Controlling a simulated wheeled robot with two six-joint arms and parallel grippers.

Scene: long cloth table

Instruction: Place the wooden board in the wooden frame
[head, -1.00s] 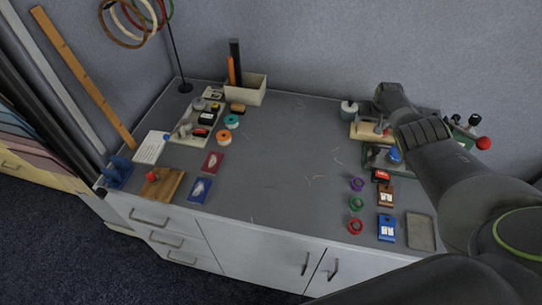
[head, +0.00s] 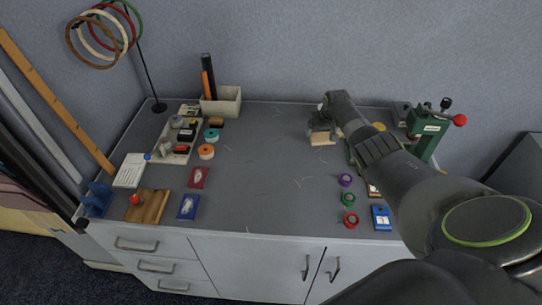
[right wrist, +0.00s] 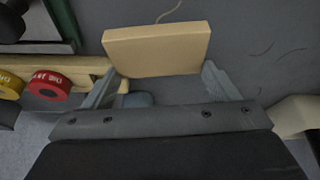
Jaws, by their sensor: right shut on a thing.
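The wooden board (right wrist: 157,50) is a pale rectangular block in the right wrist view. It sits between the two fingers of my right gripper (right wrist: 160,85), which is shut on it. In the head view the board (head: 322,138) shows below the right gripper (head: 324,118), over the back middle of the table; its height above the surface is hard to tell. I cannot clearly pick out the wooden frame; my right arm hides part of the table's right side. A brown wooden piece (head: 153,208) with a red knob lies at the front left. My left gripper is out of view.
A green press (head: 427,135) stands at the back right. Tape rolls (head: 348,199) and a blue box (head: 381,217) lie at the front right. A pen box (head: 222,102) and ring stand (head: 158,106) are at the back left. The table's middle is clear.

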